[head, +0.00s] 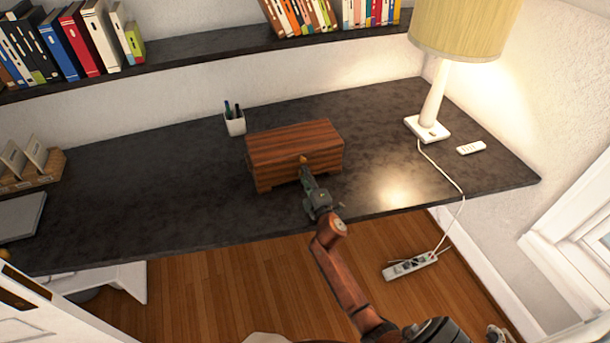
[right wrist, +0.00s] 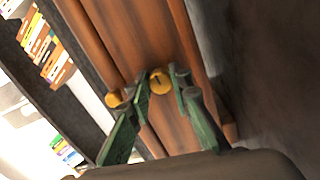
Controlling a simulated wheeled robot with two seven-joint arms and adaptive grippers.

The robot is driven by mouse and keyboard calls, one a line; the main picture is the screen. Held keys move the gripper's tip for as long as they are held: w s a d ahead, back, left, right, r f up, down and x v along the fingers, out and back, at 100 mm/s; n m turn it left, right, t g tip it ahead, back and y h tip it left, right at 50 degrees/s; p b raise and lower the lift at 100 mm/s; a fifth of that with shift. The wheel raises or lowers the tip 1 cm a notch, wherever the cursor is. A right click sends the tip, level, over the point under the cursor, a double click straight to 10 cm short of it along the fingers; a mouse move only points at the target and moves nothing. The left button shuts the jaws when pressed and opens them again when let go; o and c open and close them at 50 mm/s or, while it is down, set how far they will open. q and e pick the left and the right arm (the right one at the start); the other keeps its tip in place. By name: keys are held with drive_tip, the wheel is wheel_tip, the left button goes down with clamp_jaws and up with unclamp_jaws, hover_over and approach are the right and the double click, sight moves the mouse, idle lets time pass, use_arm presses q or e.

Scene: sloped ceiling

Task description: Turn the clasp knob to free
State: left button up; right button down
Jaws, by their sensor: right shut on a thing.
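A striped wooden box (head: 290,146) with a closed lid stands on the dark desk. Its brass clasp knob (head: 304,159) is on the front face. In the right wrist view the round yellow knob (right wrist: 160,80) shows a dark mark on its face. My right gripper (head: 305,172) reaches the front of the box from below. In the right wrist view its green fingers (right wrist: 162,90) are on either side of the knob, shut on it. My left gripper is not in view.
A white lamp (head: 430,125) and a remote (head: 471,148) are on the right of the dark desk (head: 150,190). A pen cup (head: 235,124) stands behind the box. A card tray (head: 35,172) is at the far left. The desk is clear beside the box.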

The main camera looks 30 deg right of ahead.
drive_tip(key=shift+f+m, duration=0.15)
drive_tip(key=shift+m, duration=0.35)
drive_tip(key=c, duration=1.7)
unclamp_jaws()
drive_tip(key=shift+c, duration=0.2)
drive_tip(key=v, duration=1.2)
drive_tip(key=shift+s, duration=0.1)
